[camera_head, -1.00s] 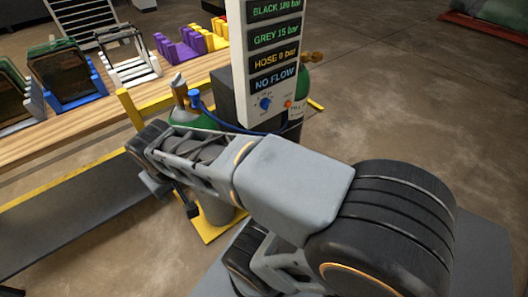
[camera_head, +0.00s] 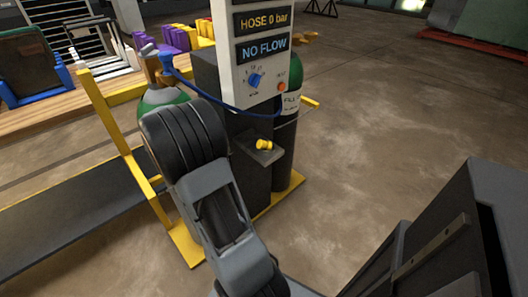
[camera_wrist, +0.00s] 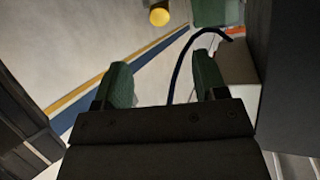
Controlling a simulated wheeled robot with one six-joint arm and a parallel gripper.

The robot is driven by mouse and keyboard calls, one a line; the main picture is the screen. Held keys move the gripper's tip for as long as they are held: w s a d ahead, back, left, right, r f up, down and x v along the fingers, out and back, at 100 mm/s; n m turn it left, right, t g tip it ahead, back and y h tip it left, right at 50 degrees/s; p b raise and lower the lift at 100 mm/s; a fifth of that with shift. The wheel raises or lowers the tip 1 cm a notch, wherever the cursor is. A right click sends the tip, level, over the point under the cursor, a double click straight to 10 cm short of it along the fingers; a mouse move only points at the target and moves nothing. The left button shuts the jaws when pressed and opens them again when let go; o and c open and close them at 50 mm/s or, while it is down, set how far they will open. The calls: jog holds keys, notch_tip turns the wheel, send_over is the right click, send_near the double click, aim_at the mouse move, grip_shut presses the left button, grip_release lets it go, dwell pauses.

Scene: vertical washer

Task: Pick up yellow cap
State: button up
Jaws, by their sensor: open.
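A small yellow cap (camera_head: 264,145) lies on a small grey ledge (camera_head: 262,153) on the front of the dark cabinet in the head view. My gripper (camera_wrist: 163,72) shows in the wrist view, with its two green-padded fingers spread wide apart and nothing held between them. It is not visible in the head view, where my arm stands left of the ledge and hides part of the cabinet. A round yellow thing (camera_wrist: 160,16) shows at the top of the wrist view, beyond the fingertips; I cannot tell whether it is the cap.
The gauge panel (camera_head: 262,55) reads "HOSE 0 bar" and "NO FLOW". A blue hose (camera_head: 232,108) curves across below it and a hose also crosses the wrist view (camera_wrist: 176,68). Green cylinders and a yellow frame (camera_head: 110,118) stand at left.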

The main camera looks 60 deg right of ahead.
aim_at(258, 144)
jog(key=b+x, duration=0.1)
jog(key=x, duration=1.2)
jog(key=shift+s+d, duration=0.1)
jog(key=shift+s, duration=0.25)
jog(key=shift+c, duration=0.3)
jog(key=c, duration=1)
jog(key=shift+r, duration=0.15)
